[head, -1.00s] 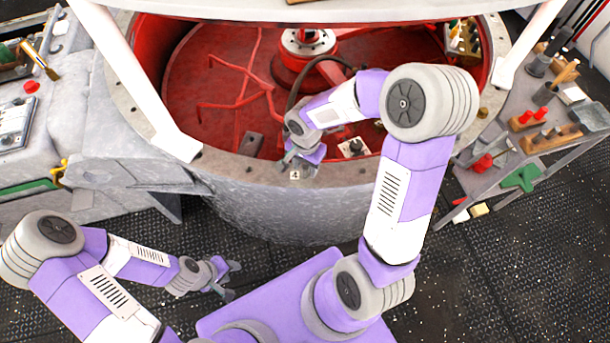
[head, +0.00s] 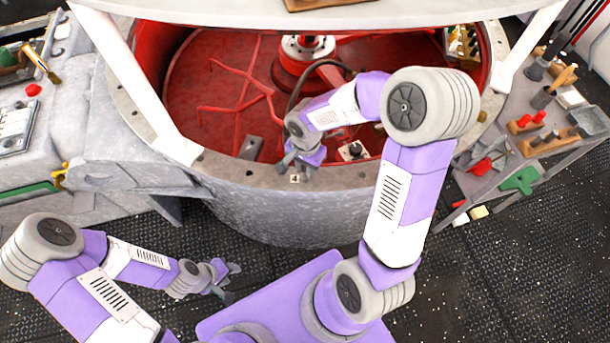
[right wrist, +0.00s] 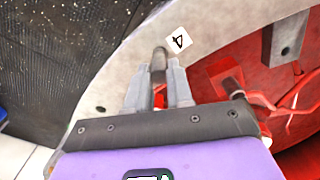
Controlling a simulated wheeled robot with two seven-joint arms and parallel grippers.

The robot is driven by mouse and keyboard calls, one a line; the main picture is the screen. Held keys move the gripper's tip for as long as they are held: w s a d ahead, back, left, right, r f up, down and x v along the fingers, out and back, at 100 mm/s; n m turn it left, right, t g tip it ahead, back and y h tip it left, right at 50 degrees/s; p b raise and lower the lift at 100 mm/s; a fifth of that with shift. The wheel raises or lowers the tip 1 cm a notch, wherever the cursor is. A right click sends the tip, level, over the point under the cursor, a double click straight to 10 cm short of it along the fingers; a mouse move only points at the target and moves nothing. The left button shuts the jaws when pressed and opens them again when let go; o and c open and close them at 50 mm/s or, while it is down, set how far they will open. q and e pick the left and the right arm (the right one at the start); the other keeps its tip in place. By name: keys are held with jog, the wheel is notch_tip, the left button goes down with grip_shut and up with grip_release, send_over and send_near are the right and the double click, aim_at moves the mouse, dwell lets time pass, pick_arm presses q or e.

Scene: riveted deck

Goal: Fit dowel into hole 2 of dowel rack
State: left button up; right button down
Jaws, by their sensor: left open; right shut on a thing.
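My right gripper (head: 297,167) is at the near rim of the large round drum, just above a small white tag marked 4 (head: 294,179). In the right wrist view its fingers (right wrist: 160,85) are shut on a dark grey dowel (right wrist: 160,60), whose end shows between the fingertips, beside the same tag (right wrist: 180,40). I cannot tell whether the dowel touches the rim. My left gripper (head: 229,282) is open and empty, low over the dark floor. I cannot make out for certain which thing is the dowel rack, and no hole marked 2 is readable.
The drum's grey rim (head: 345,177) surrounds a red interior with a hose. A small pale block with a dark knob (head: 353,151) sits inside the near rim. A grey bench (head: 75,130) stands left.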

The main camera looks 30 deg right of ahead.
jog(key=shift+r+p, duration=1.5)
jog(key=shift+r, duration=0.75)
